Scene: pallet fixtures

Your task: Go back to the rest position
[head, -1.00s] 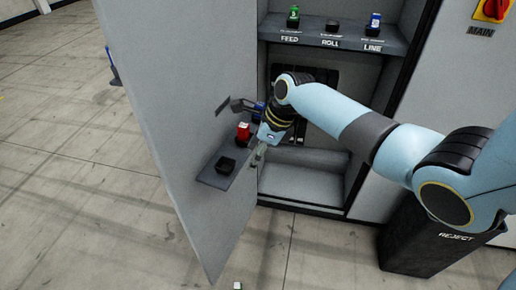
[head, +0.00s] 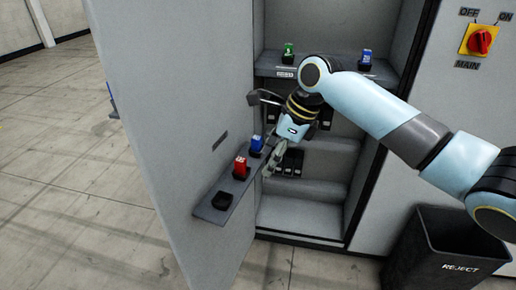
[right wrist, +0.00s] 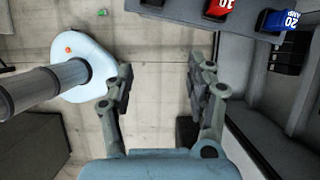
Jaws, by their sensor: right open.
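My right gripper (head: 270,165) is in front of the open cabinet, just right of the door shelf. Its two fingers are spread and empty in the right wrist view (right wrist: 160,92). A red fuse (head: 240,168) and a blue fuse (head: 256,144) stand on the door shelf (head: 212,211), apart from the fingers. They also show in the right wrist view as the red fuse (right wrist: 219,9) and the blue fuse (right wrist: 279,20). My left gripper is not in view.
The open cabinet door (head: 150,110) stands left of my right arm. An upper shelf (head: 325,68) holds a green fuse (head: 289,49) and another blue fuse (head: 366,57). A black reject bin (head: 440,255) stands at the lower right, below a red main switch (head: 480,42). Floor at left is clear.

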